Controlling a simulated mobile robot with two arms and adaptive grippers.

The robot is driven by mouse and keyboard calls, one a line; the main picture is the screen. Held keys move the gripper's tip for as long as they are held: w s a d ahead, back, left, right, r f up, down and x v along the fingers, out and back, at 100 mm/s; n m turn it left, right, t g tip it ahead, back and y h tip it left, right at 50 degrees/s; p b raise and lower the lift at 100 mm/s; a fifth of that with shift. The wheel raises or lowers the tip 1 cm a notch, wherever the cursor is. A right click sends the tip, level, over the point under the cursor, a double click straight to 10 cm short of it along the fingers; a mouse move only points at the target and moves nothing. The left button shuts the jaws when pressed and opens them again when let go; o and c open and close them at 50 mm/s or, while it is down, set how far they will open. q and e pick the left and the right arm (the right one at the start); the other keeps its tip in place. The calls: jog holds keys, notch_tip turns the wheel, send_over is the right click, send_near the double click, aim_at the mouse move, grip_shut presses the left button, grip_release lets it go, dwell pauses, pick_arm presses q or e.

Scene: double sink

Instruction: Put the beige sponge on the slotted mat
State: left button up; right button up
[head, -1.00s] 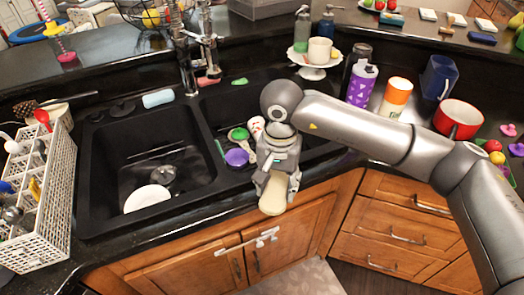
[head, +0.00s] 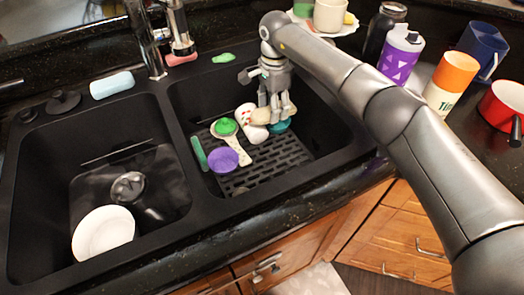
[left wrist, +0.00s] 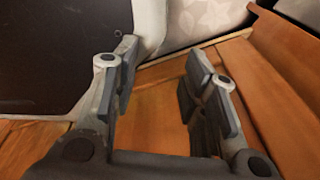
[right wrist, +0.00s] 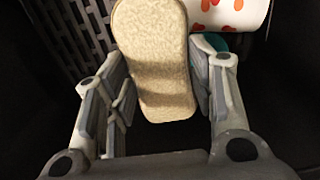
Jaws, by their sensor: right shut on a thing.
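The beige sponge (head: 261,116) is in the right sink basin, between the fingers of my right gripper (head: 275,118). In the right wrist view the sponge (right wrist: 155,55) stretches away from the fingers, which are closed on its near end. The slotted mat (head: 275,163) is black and lies on the floor of the right basin; its slots also show at upper left in the right wrist view (right wrist: 85,25). The sponge is near the mat's far edge; I cannot tell whether it touches the mat. My left gripper (left wrist: 165,95) is open and empty in the left wrist view.
Beside the sponge lie a white item with red spots (head: 246,112), a green-headed spoon (head: 226,127), a purple bowl-shaped item (head: 223,160) and a teal item (head: 280,127). The mat's front right part is clear. A white plate (head: 103,233) is in the left basin.

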jog(key=shift+d+f, duration=0.1)
jog(key=shift+s, duration=0.45)
jog(key=s+d+f+p, duration=0.1)
jog(key=s+f, duration=0.1)
jog(key=s, duration=0.2)
jog(key=s+f+p, duration=0.2)
jog(key=s+f, duration=0.1)
jog(key=s, duration=0.1)
jog(key=s+d+f+p, duration=0.1)
jog(key=s+f+p, duration=0.1)
jog(key=s+f, duration=0.1)
jog(key=shift+s+d, duration=0.3)
jog(key=shift+s, duration=0.1)
jog(key=shift+s+f, duration=0.5)
jog(key=shift+f, duration=0.1)
notch_tip(320, 180, down, 3)
jog(key=shift+s+d+p, duration=0.1)
jog(key=shift+s+p, duration=0.05)
jog(key=shift+p, duration=0.5)
pick_arm(q)
notch_tip(320, 180, up, 6)
jog(key=s, duration=0.2)
jog(key=shift+s+d, duration=0.15)
jog(key=shift+s, duration=0.2)
pick_arm(e)
jog(key=shift+f, duration=0.2)
pick_arm(q)
jog(key=shift+f, duration=0.2)
pick_arm(e)
jog(key=shift+f, duration=0.1)
